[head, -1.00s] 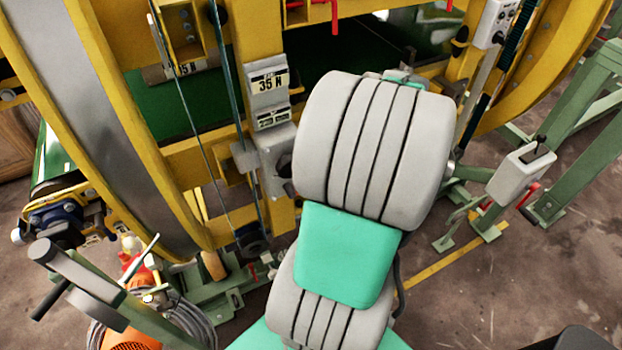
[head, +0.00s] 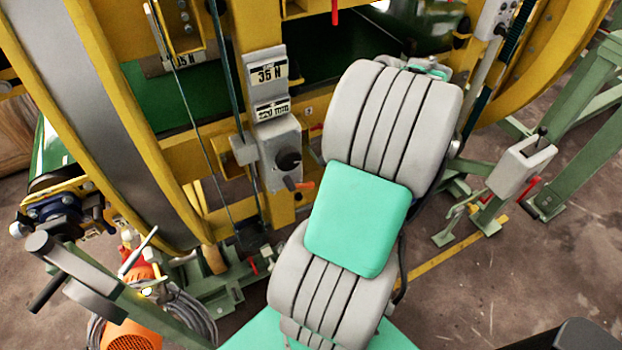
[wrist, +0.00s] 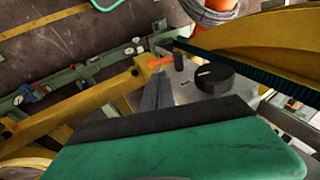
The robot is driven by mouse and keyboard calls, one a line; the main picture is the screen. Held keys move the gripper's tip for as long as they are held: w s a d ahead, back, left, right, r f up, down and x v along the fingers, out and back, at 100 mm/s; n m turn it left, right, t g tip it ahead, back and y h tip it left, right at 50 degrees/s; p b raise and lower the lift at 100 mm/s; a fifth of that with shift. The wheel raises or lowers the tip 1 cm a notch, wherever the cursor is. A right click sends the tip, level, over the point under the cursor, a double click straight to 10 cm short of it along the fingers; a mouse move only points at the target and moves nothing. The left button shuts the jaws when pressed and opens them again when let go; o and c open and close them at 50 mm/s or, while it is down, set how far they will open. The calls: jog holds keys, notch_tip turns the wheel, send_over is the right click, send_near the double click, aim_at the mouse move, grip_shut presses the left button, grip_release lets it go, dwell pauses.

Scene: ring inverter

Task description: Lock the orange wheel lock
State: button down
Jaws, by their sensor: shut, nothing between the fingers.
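The orange wheel lock appears as a small orange lever (head: 304,185) on the lower right of a grey control box (head: 270,150), below a black round knob (head: 288,160). In the wrist view the orange lever (wrist: 158,62) points left from a dark pivot at the edge of the box, with the black knob (wrist: 214,77) to its right. My gripper (wrist: 158,80) is shut and empty, its grey fingertips just in front of the lever. I cannot tell whether they touch it. In the head view my arm hides the gripper.
The yellow frame post (head: 245,75) and large yellow ring (head: 125,125) stand around the box. Thin cables run down left of it. An orange machine with a coiled hose (head: 130,334) is at lower left.

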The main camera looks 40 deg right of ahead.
aim_at(305, 184)
jog(key=x, duration=0.9)
jog(key=shift+f, duration=0.1)
jog(key=shift+p, duration=0.3)
